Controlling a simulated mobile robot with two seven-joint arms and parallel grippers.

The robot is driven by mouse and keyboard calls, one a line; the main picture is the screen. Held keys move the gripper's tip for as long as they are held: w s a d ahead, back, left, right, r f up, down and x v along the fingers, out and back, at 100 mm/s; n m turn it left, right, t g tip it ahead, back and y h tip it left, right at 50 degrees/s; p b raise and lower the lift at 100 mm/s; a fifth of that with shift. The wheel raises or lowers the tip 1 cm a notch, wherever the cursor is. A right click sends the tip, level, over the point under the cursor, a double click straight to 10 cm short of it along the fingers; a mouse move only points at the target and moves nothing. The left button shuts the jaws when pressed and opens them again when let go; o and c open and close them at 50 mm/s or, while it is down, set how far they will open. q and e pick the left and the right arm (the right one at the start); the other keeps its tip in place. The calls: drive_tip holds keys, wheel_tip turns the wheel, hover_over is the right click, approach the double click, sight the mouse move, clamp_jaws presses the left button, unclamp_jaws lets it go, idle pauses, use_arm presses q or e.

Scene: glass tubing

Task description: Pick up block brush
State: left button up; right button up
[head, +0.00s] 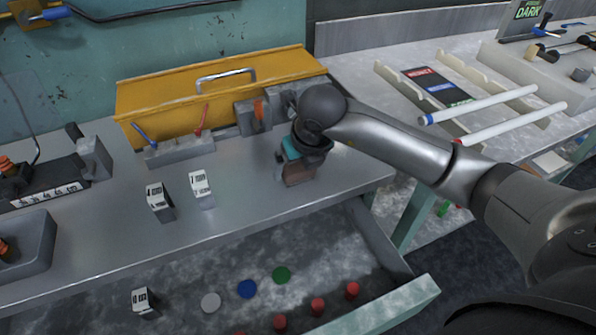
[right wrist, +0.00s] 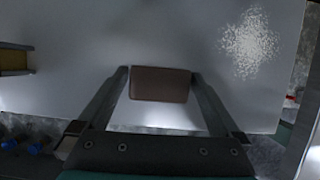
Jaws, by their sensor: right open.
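A brown block (right wrist: 160,84), which I take to be the block brush, lies on the grey metal bench top (head: 235,205). In the head view the block (head: 298,176) is partly hidden by my right gripper. My right gripper (head: 296,180) points down at it near the bench's right end. In the right wrist view the open fingers (right wrist: 159,86) are on either side of the block, close to its ends. I cannot tell whether they touch it. My left gripper is not in view.
A yellow toolbox (head: 215,95) stands behind, with a grey holder (head: 180,150) of small tools before it. Two small labelled blocks (head: 160,200) stand to the left. An open drawer (head: 190,275) with coloured discs and red pieces is below. White tubes (head: 480,105) rest on the right-hand table.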

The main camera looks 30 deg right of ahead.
sight(298, 166)
drive_tip(key=shift+c, duration=0.2)
drive_tip(key=c, duration=1.1)
drive_tip(key=shift+o, duration=0.2)
wheel_tip(298, 166, up, 20)
drive_tip(key=p, duration=0.3)
